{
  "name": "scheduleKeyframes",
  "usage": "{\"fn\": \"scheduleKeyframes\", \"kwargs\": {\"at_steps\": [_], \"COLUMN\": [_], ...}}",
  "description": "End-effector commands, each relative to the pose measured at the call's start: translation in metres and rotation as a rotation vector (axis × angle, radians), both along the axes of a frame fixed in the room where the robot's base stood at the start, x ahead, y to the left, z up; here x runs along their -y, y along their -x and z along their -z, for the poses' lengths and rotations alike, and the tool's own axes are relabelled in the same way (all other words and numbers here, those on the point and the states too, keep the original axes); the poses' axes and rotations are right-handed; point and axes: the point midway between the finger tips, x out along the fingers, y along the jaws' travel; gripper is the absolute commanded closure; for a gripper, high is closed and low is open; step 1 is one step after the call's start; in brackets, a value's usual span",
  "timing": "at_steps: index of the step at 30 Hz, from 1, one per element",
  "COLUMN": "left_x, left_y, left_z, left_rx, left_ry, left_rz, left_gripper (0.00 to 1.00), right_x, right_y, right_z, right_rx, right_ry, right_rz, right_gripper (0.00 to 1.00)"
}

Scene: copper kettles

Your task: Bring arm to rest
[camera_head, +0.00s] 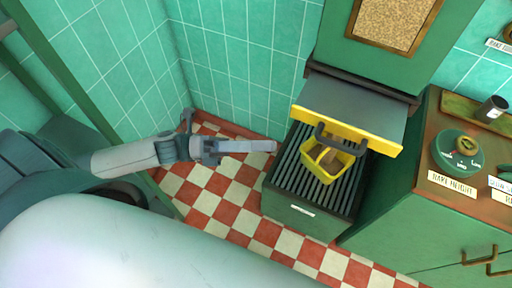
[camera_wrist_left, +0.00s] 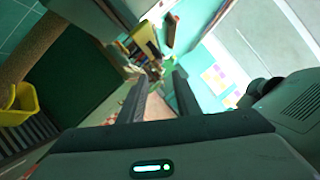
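My left arm (camera_head: 130,158) reaches in from the left in the head view. Its gripper (camera_head: 268,146) points right over the checkered floor, a little left of the slatted green bin. In the left wrist view the two dark fingers (camera_wrist_left: 160,80) stand apart with nothing between them. My right gripper shows in neither view.
A yellow basket (camera_head: 318,168) sits on the slatted bin (camera_head: 285,185), below an open yellow-edged drawer (camera_head: 365,97) with a dark handle. The green counter (camera_head: 400,215) with a dial (camera_head: 448,158) stands right. Tiled floor (camera_head: 215,190) is clear below the gripper.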

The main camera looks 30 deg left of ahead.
Motion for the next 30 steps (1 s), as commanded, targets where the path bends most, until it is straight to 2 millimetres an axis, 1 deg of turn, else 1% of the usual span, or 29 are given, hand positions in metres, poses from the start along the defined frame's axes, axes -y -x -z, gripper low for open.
{"fn": "scheduleKeyframes", "kwargs": {"at_steps": [3, 6, 24, 26, 28, 30], "left_x": [-0.007, -0.009, -0.009, -0.011, -0.014, -0.019], "left_y": [0.003, 0.003, 0.002, -0.001, -0.008, -0.018], "left_z": [0.002, 0.002, 0.003, 0.006, 0.014, 0.026], "left_rx": [0.0, 0.001, -0.004, -0.015, -0.043, -0.088], "left_ry": [-0.001, -0.001, 0.0, 0.002, 0.004, 0.009], "left_rz": [0.002, 0.001, -0.003, -0.012, -0.035, -0.069], "left_gripper": [0.7, 0.7, 0.7, 0.7, 0.7, 0.7], "right_x": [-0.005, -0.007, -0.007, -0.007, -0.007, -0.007], "right_y": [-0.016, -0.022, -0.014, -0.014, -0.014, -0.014], "right_z": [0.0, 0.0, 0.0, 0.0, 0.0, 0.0], "right_rx": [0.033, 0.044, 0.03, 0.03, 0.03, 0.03], "right_ry": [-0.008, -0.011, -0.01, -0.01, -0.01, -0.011], "right_rz": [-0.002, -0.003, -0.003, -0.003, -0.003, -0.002], "right_gripper": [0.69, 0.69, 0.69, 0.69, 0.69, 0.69]}}
